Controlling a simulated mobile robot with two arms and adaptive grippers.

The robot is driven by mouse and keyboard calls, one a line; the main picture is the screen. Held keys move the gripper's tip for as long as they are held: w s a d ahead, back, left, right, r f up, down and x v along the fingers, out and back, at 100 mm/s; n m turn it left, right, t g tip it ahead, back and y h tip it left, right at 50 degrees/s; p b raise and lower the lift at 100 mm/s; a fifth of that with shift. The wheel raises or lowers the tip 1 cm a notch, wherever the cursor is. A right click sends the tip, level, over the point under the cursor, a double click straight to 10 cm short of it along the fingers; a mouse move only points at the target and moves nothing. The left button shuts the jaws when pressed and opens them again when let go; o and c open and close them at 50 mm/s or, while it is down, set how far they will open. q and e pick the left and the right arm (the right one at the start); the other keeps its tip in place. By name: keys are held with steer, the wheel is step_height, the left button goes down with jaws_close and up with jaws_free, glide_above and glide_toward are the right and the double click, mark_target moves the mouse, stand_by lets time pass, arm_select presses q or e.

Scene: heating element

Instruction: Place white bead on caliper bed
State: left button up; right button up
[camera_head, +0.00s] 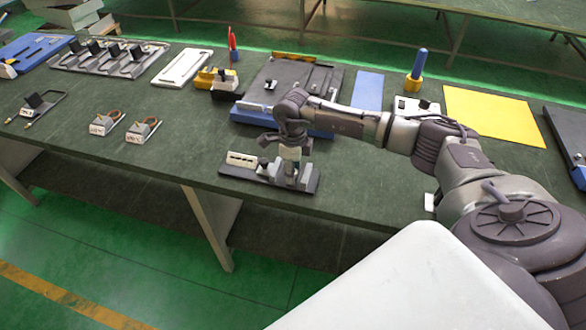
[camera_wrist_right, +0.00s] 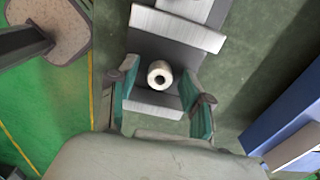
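The white bead (camera_wrist_right: 160,74) shows in the right wrist view as a short pale cylinder with a dark hole facing the camera. It appears to rest on the grey metal caliper bed (camera_wrist_right: 146,54), between two raised light-metal bars. My right gripper (camera_wrist_right: 159,82) is open, with its teal-padded fingers on either side of the bead and a visible gap on each side. In the head view my right gripper (camera_head: 291,170) points down over the caliper fixture (camera_head: 235,172) at the table's front edge. The bead cannot be made out there. My left gripper is not in view.
The dark green table (camera_head: 180,150) holds a large grey fixture (camera_head: 310,80) behind the caliper, a blue mat (camera_head: 367,90), a yellow mat (camera_head: 493,115) and a blue-handled tool (camera_head: 417,68). Two small holders (camera_head: 144,129) stand at left. The table is clear between them and the caliper.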

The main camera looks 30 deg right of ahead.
steer(key=shift+r, duration=0.1)
step_height(320, 180, up, 12)
steer(key=b, duration=0.3)
stand_by(0.6)
